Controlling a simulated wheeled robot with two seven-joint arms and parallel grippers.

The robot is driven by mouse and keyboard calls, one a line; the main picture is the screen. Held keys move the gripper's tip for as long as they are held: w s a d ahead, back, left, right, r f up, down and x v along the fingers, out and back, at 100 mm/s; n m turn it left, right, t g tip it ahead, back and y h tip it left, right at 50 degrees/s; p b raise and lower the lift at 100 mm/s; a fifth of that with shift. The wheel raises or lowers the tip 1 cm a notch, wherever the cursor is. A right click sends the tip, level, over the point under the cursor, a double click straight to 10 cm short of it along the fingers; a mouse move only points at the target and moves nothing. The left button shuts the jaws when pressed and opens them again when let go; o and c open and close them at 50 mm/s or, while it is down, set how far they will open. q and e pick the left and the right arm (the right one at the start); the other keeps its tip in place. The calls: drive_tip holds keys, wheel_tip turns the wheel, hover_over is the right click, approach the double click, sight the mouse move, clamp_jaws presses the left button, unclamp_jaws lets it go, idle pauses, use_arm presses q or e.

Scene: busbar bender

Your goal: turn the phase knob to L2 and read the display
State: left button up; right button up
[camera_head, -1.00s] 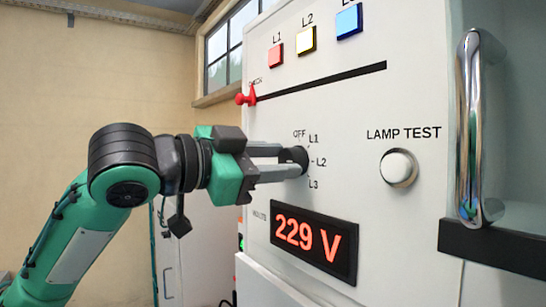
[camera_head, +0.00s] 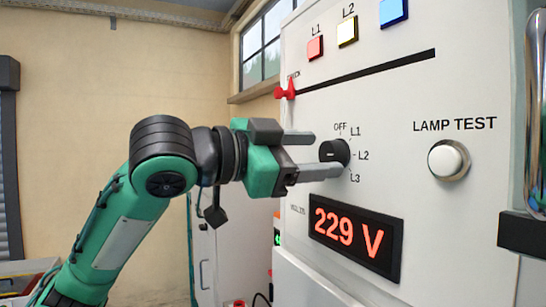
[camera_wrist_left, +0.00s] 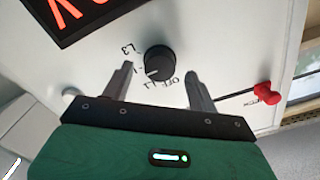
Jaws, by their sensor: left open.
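The black phase knob (camera_head: 334,153) is on the white cabinet front, with OFF, L1, L2 and L3 around it. Its pale line lies level in the head view, in line with L2. The display (camera_head: 355,236) below reads 229 V in red. My left gripper (camera_head: 327,154) is open, its fingers pointing at the panel, one above and one below the knob in the head view. In the left wrist view the knob (camera_wrist_left: 160,60) sits between and beyond the fingertips (camera_wrist_left: 160,72), clear of both. There the L2 label is partly hidden. My right gripper is out of view.
A red slider (camera_head: 286,90) sits at the left end of a slot above the knob. Red, yellow and blue buttons (camera_head: 347,31) are higher up. The white LAMP TEST button (camera_head: 448,159) and a chrome handle (camera_head: 536,110) are on the right.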

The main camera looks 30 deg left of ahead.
use_arm(q)
drive_tip(key=b+v, duration=0.5)
drive_tip(key=v, duration=0.8)
